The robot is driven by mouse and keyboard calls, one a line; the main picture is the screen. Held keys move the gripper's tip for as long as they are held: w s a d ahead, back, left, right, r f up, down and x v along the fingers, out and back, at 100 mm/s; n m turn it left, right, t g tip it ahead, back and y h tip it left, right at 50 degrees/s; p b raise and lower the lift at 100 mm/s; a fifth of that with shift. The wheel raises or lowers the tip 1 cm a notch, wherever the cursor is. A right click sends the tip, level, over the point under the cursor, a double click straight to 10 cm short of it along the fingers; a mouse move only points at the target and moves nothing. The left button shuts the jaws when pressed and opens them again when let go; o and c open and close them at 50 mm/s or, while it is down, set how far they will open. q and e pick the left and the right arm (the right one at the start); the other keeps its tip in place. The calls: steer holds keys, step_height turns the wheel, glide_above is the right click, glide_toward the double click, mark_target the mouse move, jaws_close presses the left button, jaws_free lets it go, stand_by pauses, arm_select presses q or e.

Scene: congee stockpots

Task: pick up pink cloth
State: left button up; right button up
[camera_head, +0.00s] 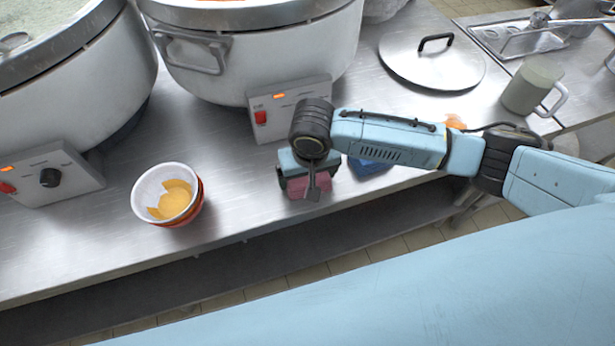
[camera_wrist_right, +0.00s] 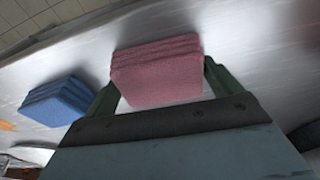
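The pink cloth (camera_wrist_right: 155,72) is a folded stack on the metal counter. In the head view only part of it (camera_head: 296,190) shows, the rest hidden by my right gripper (camera_head: 308,180), which is over it. In the wrist view my right gripper (camera_wrist_right: 162,78) is open, with one finger on each side of the pink cloth. A gap shows at the left finger; the right finger is close to the cloth, and I cannot tell if it touches. My left gripper is not in view.
A folded blue cloth (camera_head: 368,166) lies just right of the pink one. A bowl with orange pieces (camera_head: 167,193) stands to the left. Large cookers (camera_head: 250,60) stand behind, with a lid (camera_head: 430,62) and a mug (camera_head: 533,87) at right. The counter's front edge is close.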

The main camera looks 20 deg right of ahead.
steer(key=c, duration=0.3)
step_height(320, 180, up, 10)
steer(key=shift+r+p, duration=0.1)
steer(key=shift+p, duration=1)
